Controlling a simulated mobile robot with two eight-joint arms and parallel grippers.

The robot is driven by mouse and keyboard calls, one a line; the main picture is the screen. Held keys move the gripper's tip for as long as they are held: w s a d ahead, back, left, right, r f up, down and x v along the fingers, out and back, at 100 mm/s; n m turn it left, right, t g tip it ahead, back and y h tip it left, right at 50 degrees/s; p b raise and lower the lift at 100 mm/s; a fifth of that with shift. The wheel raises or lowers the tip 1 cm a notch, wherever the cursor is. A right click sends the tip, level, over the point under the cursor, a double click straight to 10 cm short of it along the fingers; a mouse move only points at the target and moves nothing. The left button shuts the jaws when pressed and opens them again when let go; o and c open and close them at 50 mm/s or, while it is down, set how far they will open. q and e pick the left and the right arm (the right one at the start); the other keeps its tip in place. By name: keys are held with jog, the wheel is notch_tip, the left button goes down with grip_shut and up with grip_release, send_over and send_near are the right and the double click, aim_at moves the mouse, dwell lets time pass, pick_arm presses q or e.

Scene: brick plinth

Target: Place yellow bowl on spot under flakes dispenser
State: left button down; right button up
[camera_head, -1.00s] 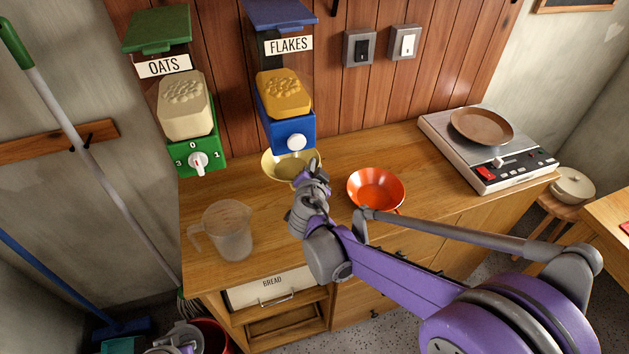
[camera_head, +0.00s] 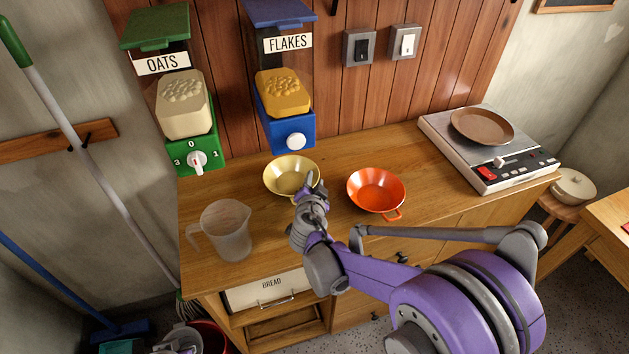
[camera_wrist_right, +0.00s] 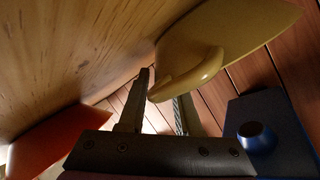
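The yellow bowl (camera_head: 283,181) is over the wooden counter, in front of the flakes dispenser (camera_head: 284,95) and clear of its blue base. My right gripper (camera_head: 317,190) is at the bowl's near right side. In the right wrist view the bowl (camera_wrist_right: 235,30) shows its outside and handle, and the gripper (camera_wrist_right: 162,90) has its fingers at the handle, which appears held between them. Whether the bowl touches the counter is unclear.
An orange bowl (camera_head: 375,186) stands close to the right of the yellow one. A clear measuring jug (camera_head: 228,232) is at the front left.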

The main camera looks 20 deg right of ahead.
jog(key=shift+o, duration=0.4)
jog(key=shift+r, duration=0.1)
jog(key=shift+s+r, duration=0.1)
jog(key=shift+s, duration=0.05)
jog(key=p+v, duration=0.1)
jog(key=v, duration=1)
jog(key=shift+s+a, duration=0.1)
jog(key=shift+s, duration=0.35)
jog(key=s+d+f+n+g, duration=0.35)
jog(key=s+d+g, duration=0.2)
jog(key=s, duration=0.35)
jog(key=s+a+f+n+g+y, duration=0.2)
jog(key=s+n+y, duration=0.3)
jog(key=s, duration=0.8)
jog(key=f+n, duration=0.1)
jog(key=n, duration=0.2)
jog(key=shift+n+g, duration=0.35)
